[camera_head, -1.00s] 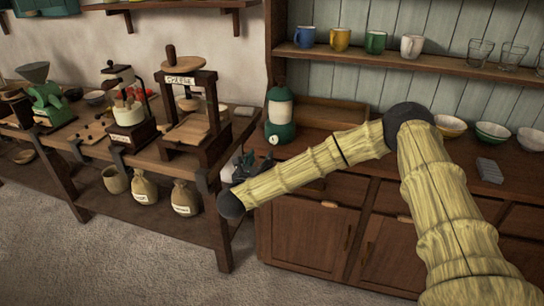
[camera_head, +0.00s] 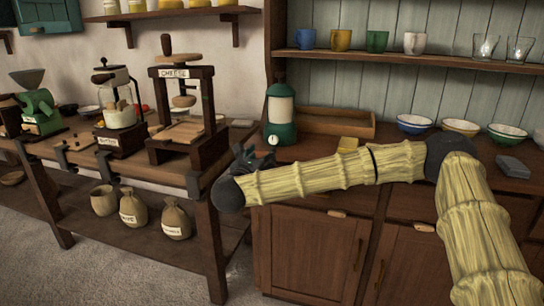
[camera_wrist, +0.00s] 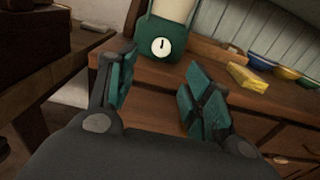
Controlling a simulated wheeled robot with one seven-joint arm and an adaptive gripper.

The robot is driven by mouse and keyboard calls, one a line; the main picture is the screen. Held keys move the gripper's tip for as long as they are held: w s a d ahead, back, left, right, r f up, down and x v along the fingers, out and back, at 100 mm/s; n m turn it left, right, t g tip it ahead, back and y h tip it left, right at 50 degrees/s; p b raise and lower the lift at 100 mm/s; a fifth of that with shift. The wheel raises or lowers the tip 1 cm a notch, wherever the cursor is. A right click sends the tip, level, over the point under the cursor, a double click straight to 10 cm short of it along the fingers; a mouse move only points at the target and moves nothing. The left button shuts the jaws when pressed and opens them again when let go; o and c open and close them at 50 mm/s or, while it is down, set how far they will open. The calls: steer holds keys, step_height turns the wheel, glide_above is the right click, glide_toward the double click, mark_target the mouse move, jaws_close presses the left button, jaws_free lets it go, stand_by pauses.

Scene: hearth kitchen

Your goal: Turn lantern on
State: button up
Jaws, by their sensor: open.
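The lantern (camera_head: 280,112) is green with a pale glass section and stands upright on the counter, beside the cabinet's left upright. A round white dial (camera_head: 272,140) with a dark mark is on the front of its base. The dial also shows in the wrist view (camera_wrist: 162,46), a little beyond the fingertips. My gripper (camera_head: 246,160) is in front of the lantern, low and slightly left. In the wrist view my gripper (camera_wrist: 158,85) has its two green-padded fingers apart, with nothing between them. The lantern's top is cut off in the wrist view.
A wooden tray (camera_head: 335,122) and a yellow block (camera_head: 347,145) are right of the lantern. Bowls (camera_head: 460,127) stand further right, with mugs (camera_head: 377,41) on the shelf above. A cheese press (camera_head: 185,105) stands on the table at left.

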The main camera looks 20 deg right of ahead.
mark_target(273, 141)
steer(key=b+x, duration=0.1)
steer(key=x, duration=0.9)
steer(key=shift+w+d, duration=0.25)
steer(key=shift+d, duration=0.1)
steer(key=shift+c, duration=0.2)
steer(key=shift+r, duration=0.1)
steer(key=c, duration=1)
